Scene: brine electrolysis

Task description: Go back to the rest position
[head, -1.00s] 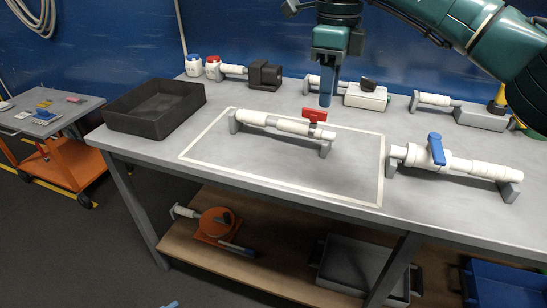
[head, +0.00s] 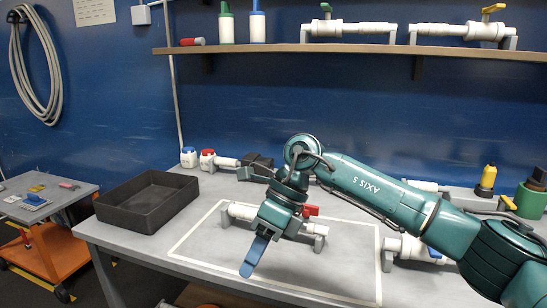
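My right gripper (head: 256,256) hangs over the workbench (head: 215,275), its blue fingers pointing down and slightly left. The fingers overlap in this view, so I cannot tell whether they are open or shut. Nothing shows held at their tips. My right arm reaches in from the right edge. Behind the gripper, a white pipe with a red-handled valve (head: 311,211) rests on grey stands inside the white outline. The gripper hides its middle. My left gripper is not in view.
A black tray (head: 126,219) sits at the bench's left. A wall shelf (head: 380,49) holds pipes and bottles. An orange cart (head: 52,268) stands left. My arm partly hides the blue-handled valve pipe (head: 402,247).

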